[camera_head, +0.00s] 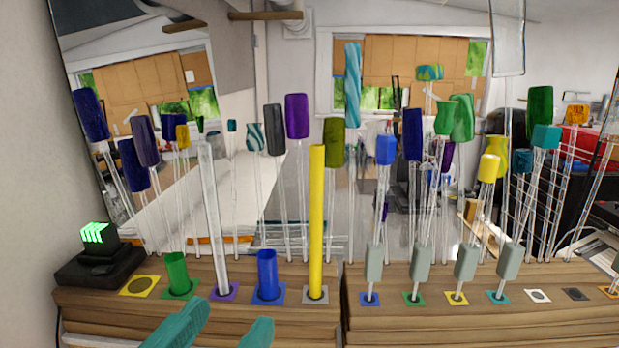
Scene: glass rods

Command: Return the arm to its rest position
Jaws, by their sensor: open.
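My gripper (232,312) shows at the bottom edge as two teal fingers, apart, with nothing visible between them. It is in front of the left wooden block (100,306), near its front edge. The rest of my arm is out of view. On that block stand a short green cylinder (176,272), a tall clear rod (213,220), a short blue cylinder (268,275) and a tall yellow rod (316,220), all upright. The fingers appear below the green and blue cylinders; I cannot tell whether they touch the block.
The right wooden block (450,325) holds several thin rods with grey-green sleeves (420,263). Behind, many glass rods with coloured heads, such as purple (297,116), stand close together. A black device with a green display (97,236) sits at left. A yellow square (138,286) is empty.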

